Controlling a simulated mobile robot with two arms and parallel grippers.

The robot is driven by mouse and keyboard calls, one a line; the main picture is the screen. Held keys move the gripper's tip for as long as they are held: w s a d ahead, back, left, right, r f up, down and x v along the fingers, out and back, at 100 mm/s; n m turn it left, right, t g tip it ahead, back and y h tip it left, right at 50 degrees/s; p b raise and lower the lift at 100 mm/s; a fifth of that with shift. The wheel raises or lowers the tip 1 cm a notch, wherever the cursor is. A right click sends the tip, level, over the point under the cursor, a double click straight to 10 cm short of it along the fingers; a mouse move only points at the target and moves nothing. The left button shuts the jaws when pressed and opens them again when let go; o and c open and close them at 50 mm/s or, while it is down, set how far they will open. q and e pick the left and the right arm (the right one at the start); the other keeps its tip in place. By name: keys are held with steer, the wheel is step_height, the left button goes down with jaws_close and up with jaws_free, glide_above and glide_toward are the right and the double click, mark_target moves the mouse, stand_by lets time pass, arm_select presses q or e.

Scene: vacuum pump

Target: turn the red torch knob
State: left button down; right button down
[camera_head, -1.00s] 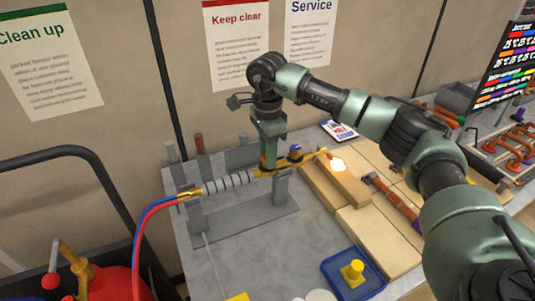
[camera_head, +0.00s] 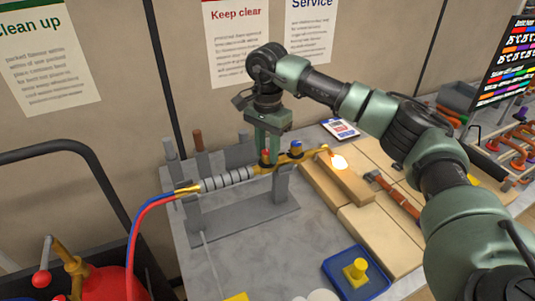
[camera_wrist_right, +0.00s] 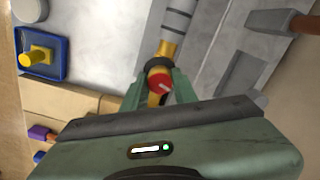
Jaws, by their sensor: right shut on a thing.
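The torch (camera_head: 228,179) lies across a grey stand, with a ribbed grey handle and a brass body. In the head view the knob is mostly hidden by the fingers. My right gripper (camera_head: 266,158) points down at the torch and is shut on the red knob; its fingers also show in the right wrist view (camera_wrist_right: 160,92). My left gripper is not in view.
Red and blue hoses (camera_head: 152,208) run from the torch's left end. A blue tray (camera_head: 335,268) with a yellow part stands at the front. Tan blocks (camera_head: 375,240) and a tool (camera_head: 392,193) lie right of the stand. Upright tools stand behind the torch.

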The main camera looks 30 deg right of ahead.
mark_target(267, 152)
steer(key=shift+n+b, duration=0.4)
steer(key=shift+n, duration=1.2)
steer(key=shift+r, duration=0.1)
steer(key=c, duration=1.1)
jaws_free()
steer(key=shift+w+r, duration=0.1)
steer(key=shift+r, duration=0.25)
step_height(267, 152, up, 6)
steer(key=shift+r+b, duration=0.2)
steer(key=shift+b, duration=0.85)
steer(key=shift+r, duration=0.35)
